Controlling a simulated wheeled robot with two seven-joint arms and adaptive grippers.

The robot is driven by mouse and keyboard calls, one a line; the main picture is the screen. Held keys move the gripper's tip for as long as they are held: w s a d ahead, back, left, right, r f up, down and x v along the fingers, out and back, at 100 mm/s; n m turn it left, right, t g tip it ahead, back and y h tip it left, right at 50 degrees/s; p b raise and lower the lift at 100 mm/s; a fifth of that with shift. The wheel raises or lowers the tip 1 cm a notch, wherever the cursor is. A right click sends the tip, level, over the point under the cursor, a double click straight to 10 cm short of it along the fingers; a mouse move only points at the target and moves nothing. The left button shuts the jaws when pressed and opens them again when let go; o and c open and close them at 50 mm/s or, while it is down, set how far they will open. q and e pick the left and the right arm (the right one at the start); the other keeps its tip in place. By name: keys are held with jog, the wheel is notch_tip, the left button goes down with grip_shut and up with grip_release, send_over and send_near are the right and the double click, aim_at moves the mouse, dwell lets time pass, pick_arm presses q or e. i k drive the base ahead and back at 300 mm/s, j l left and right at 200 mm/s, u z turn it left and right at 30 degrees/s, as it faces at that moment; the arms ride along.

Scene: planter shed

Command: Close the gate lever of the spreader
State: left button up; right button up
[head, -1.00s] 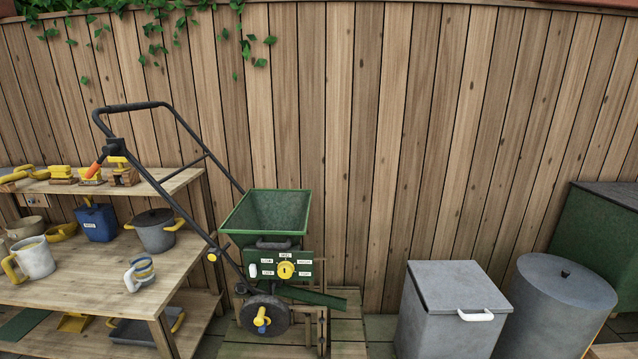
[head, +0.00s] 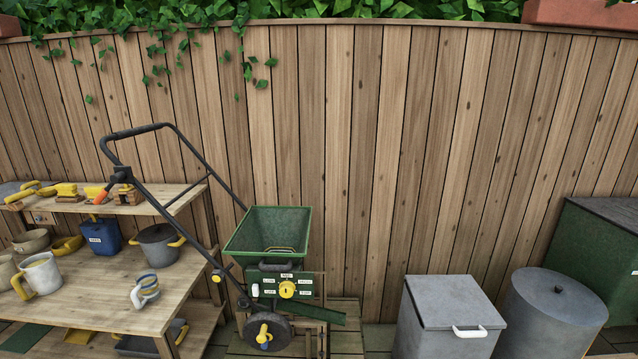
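The spreader has a green hopper (head: 268,230) and a black tubular handle (head: 187,143) rising to the upper left. A lever with an orange grip (head: 101,197) sticks out down and left from a bracket on the handle; I take it for the gate lever. The front panel below the hopper bears a yellow dial (head: 287,289), small white labels and a white knob (head: 255,290). A grey wheel (head: 266,334) with a yellow hub part is underneath. Whether the gate is open cannot be seen. Neither gripper is in view.
A wooden shelf unit (head: 100,295) with mugs, pots and tools stands left, behind and beside the handle. A grey lidded bin (head: 450,320) and a round grey bin (head: 550,315) stand right. A wooden fence (head: 400,150) closes the back.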

aim_at(114, 178)
jog(key=u, duration=1.35)
